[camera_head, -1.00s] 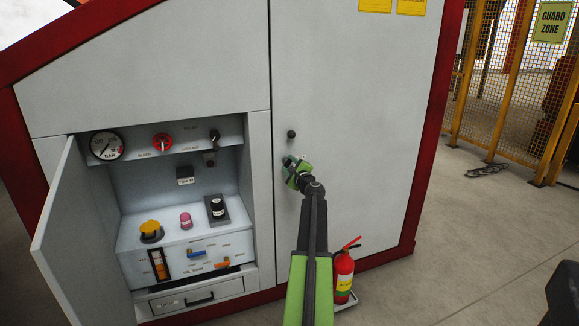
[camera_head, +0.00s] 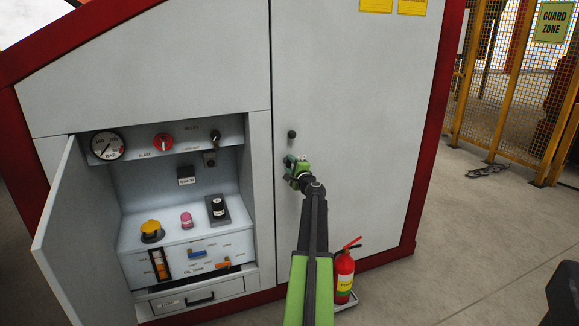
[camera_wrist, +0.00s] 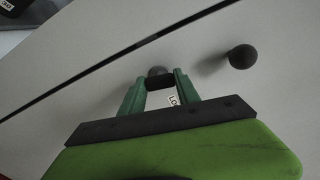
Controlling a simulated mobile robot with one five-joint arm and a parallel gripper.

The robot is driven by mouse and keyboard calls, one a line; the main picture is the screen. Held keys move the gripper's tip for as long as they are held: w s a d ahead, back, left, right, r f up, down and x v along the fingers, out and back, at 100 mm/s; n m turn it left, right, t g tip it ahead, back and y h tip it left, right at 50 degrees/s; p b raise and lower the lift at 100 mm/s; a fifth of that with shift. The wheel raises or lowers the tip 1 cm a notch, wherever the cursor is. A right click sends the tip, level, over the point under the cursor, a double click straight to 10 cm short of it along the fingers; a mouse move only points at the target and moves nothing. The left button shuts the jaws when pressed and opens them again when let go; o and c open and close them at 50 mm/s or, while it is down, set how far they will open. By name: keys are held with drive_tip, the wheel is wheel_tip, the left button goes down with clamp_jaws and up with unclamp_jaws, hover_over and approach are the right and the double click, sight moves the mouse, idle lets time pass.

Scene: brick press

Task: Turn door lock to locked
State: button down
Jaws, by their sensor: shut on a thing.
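The door lock (camera_wrist: 159,79) is a small dark turn piece on the grey cabinet door (camera_head: 355,110). In the wrist view it sits between the two green fingers of my gripper (camera_wrist: 160,80), which are shut on it. A white label (camera_wrist: 174,100), partly hidden and starting with "Lo", shows just below it between the fingers. In the head view my gripper (camera_head: 291,162) is against the door near its left edge and hides the lock. The lock's exact turn angle cannot be read.
A round black knob (camera_head: 292,134) stands out just above my gripper; it also shows in the wrist view (camera_wrist: 242,56). To the left is an open control bay with a swung-out door (camera_head: 80,235). A fire extinguisher (camera_head: 344,277) stands at lower right.

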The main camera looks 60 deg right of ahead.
drive_tip(key=shift+n, duration=1.1)
drive_tip(key=c, duration=0.9)
unclamp_jaws()
drive_tip(key=v, duration=1.7)
drive_tip(key=shift+s+a, duration=0.1)
drive_tip(key=shift+a, duration=0.1)
